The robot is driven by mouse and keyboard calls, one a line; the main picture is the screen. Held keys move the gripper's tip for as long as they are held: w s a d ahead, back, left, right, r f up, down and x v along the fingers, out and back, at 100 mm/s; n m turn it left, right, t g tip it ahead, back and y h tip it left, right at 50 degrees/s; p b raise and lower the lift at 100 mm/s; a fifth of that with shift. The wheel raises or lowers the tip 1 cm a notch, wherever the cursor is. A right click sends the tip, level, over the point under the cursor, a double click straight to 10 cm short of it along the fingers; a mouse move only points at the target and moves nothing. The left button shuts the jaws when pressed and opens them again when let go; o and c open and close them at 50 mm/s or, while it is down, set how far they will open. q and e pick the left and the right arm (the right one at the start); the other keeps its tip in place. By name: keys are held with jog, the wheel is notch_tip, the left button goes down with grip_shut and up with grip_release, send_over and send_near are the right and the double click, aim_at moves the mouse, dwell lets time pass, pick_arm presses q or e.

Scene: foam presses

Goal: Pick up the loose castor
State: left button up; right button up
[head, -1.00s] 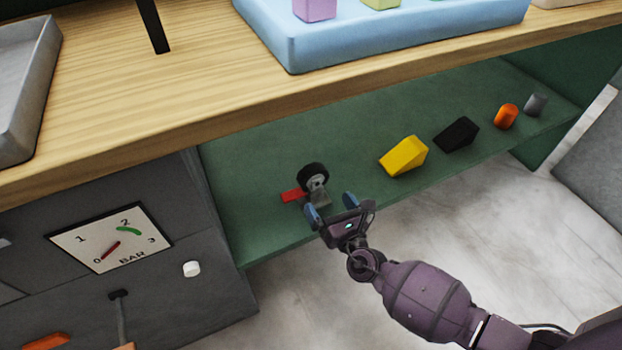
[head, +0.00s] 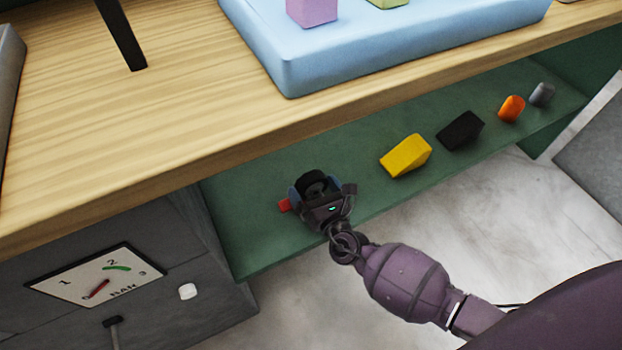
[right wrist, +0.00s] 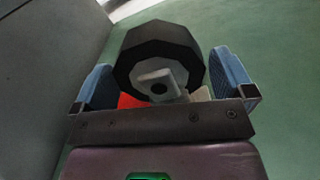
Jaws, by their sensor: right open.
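The loose castor is a black wheel with a grey bracket and a red part, on the green shelf. In the head view its black wheel (head: 312,179) shows just past my right gripper (head: 318,188), which hides most of the rest. Its red part (head: 285,205) sticks out to the left. In the right wrist view the castor wheel (right wrist: 160,50) stands between the two blue finger pads of my right gripper (right wrist: 168,80). The gripper is open, with one finger on each side of the castor and a gap visible around it. My left gripper is not in view.
On the green shelf (head: 250,215) to the right lie a yellow wedge (head: 405,156), a black wedge (head: 460,131), an orange piece (head: 511,108) and a grey piece (head: 541,95). The wooden worktop (head: 180,100) overhangs the shelf. A grey panel with a gauge (head: 95,275) stands left.

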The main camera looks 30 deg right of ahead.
jog(key=shift+w, duration=0.35)
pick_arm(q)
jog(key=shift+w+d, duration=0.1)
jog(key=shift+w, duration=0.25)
pick_arm(e)
jog(key=shift+s, duration=0.1)
jog(key=shift+c, duration=1.1)
jog(key=c, duration=0.7)
jog(key=shift+c, duration=0.5)
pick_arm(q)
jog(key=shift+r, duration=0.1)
pick_arm(e)
jog(key=shift+r, duration=0.1)
